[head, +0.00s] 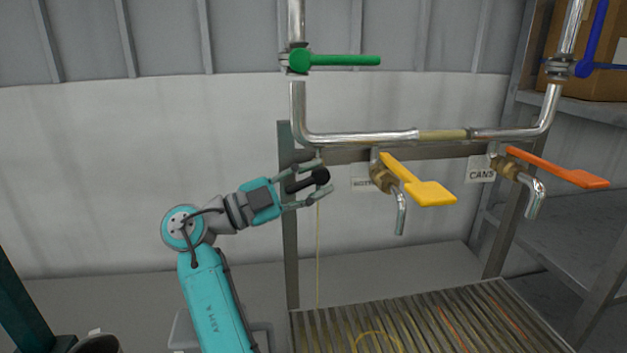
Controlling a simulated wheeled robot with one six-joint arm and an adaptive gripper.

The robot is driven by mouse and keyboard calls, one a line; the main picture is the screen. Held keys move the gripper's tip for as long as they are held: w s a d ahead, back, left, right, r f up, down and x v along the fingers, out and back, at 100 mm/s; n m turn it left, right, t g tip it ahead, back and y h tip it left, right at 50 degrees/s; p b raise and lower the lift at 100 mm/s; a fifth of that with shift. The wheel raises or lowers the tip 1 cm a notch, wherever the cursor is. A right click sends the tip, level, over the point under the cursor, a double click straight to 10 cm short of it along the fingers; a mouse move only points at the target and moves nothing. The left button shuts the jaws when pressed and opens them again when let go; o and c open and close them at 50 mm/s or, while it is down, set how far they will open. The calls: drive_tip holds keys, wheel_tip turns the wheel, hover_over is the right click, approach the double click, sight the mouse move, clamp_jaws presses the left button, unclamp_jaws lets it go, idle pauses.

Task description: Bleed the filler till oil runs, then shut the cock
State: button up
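My gripper (316,179) is at the left end of the steel pipework. Its two fingers are spread above and below a black ball-ended lever (320,176), and I see gaps around the ball. The body of the cock that this lever belongs to is hidden behind the gripper. A thin yellow-brown stream of oil (318,250) runs straight down below the gripper towards the grating's left edge. A yellow-handled tap (420,185) and an orange-handled tap (555,167) hang from the pipe (370,138) to the right, and no flow shows at their spouts.
A green-handled valve (340,60) is on the left riser and a blue-handled valve (590,65) on the right one. A sign (481,169) reads CANS. A slatted grating (430,320) lies below. Shelving (545,240) with a box (600,50) stands at right.

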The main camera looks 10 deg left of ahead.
drive_tip(key=v, duration=1.2)
drive_tip(key=shift+o, duration=0.2)
